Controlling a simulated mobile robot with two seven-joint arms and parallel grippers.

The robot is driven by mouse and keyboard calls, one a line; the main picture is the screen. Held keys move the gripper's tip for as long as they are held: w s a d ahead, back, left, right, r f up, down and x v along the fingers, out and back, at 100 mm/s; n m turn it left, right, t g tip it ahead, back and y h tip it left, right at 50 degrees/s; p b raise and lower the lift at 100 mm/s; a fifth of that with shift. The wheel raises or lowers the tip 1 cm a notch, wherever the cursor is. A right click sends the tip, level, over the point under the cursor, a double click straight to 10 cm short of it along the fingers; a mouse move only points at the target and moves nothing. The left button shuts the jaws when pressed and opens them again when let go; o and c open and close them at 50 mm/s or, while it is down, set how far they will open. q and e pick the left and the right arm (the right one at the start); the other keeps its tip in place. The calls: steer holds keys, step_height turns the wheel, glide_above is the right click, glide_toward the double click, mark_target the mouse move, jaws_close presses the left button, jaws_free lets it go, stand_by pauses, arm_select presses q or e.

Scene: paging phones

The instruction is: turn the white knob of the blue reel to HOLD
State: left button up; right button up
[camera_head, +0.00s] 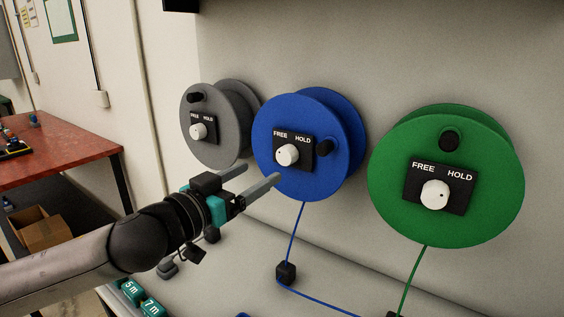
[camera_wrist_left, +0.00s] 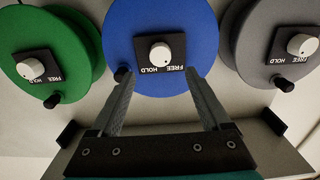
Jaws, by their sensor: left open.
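The blue reel (camera_head: 275,115) hangs on the pale wall between a grey and a green reel. Its white knob (camera_head: 287,155) sits on a black plate marked FREE at left and HOLD at right. I cannot tell for certain which word the knob points to. My left gripper (camera_head: 263,172) is open and empty, just below and left of the knob and apart from it. In the left wrist view the picture is upside down, and the white knob (camera_wrist_left: 161,51) shows beyond and between the two fingers. My right gripper is not in view.
The grey reel (camera_head: 215,150) and green reel (camera_head: 480,220) have similar plates and knobs. A black crank handle (camera_head: 325,147) sticks out right of the blue reel's plate. A blue cord runs down to a black block (camera_head: 286,273). A red table (camera_head: 60,150) stands far left.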

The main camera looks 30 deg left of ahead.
mark_target(283, 158)
arm_select(q)
steer(key=shift+w+d+r, duration=0.1)
steer(key=shift+w+d, duration=0.05)
steer(key=shift+w, duration=1.15)
steer(key=shift+w+d+r, duration=0.1)
steer(key=shift+w+d, duration=0.05)
steer(key=shift+w, duration=1.1)
steer(key=shift+w+d+f+p, duration=0.1)
steer(key=shift+w+d+p, duration=0.15)
steer(key=shift+w, duration=0.8)
steer(key=shift+w+d+f+p, duration=0.1)
steer(key=shift+w+p, duration=0.2)
steer(key=shift+w, duration=0.75)
steer(key=shift+c, duration=0.2)
jaws_close()
